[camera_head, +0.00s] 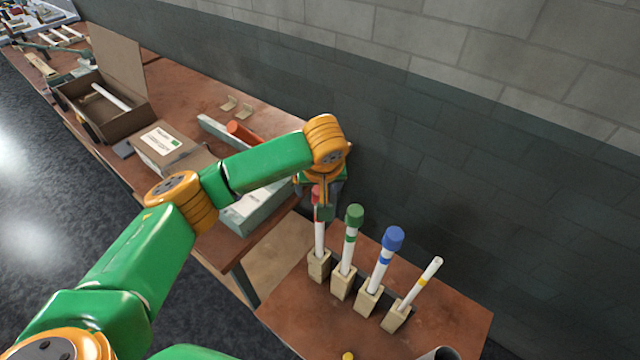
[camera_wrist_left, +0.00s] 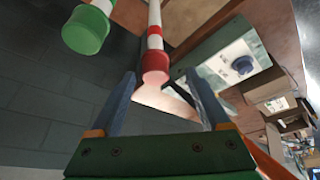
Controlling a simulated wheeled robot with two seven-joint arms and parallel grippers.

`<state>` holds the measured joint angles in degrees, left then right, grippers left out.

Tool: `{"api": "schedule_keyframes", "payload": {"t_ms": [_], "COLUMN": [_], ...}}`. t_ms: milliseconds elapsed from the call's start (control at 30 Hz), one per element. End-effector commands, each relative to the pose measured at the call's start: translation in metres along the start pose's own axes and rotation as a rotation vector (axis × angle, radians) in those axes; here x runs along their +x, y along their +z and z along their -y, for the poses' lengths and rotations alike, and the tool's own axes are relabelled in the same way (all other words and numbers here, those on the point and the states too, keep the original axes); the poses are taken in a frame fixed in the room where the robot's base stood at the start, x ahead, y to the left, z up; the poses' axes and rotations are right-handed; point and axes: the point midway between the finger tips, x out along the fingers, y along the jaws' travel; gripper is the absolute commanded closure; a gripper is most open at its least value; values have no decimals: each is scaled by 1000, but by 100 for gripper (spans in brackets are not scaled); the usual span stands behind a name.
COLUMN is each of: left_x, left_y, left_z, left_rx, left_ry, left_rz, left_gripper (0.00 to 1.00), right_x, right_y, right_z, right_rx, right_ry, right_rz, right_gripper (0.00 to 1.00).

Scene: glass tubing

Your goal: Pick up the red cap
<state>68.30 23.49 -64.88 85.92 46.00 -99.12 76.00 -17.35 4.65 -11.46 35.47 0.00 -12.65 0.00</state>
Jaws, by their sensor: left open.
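The red cap (camera_head: 316,192) sits on top of an upright white tube with red bands in a wooden block, the leftmost of the row. My left gripper (camera_head: 324,206) is at the top of this tube and partly hides the cap. In the left wrist view the red cap (camera_wrist_left: 155,65) appears between the fingertips of my open left gripper (camera_wrist_left: 160,78). I cannot tell whether the fingers touch it. My right gripper is not in view.
A green-capped tube (camera_head: 354,217) stands close beside the red one. Further right are a blue-capped tube (camera_head: 392,240) and an uncapped, yellow-banded tube (camera_head: 424,275). A grey wall (camera_head: 440,180) rises behind the table. Boxes (camera_head: 165,148) lie on the table at left.

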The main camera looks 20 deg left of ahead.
Motion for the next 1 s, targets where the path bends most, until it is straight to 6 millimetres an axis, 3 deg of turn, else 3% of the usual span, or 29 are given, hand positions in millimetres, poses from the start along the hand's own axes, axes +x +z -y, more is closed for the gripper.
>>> {"api": "schedule_keyframes", "payload": {"t_ms": [133, 333, 367, 633, 1000], "left_x": [18, 21, 21, 21, 15], "left_y": [-1, 0, 0, 0, -3], "left_z": [0, 0, 0, -1, -1], "left_rx": [0, 1, 1, 1, -1], "left_ry": [-1, 2, 2, 2, 4], "left_rz": [0, -1, -1, -1, -3], "left_gripper": [20, 20, 25, 98, 100], "right_x": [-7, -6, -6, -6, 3], "right_y": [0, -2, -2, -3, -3], "right_z": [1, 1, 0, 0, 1], "right_rx": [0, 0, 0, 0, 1], "right_ry": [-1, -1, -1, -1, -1], "right_rz": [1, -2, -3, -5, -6], "right_gripper": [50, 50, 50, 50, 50]}}
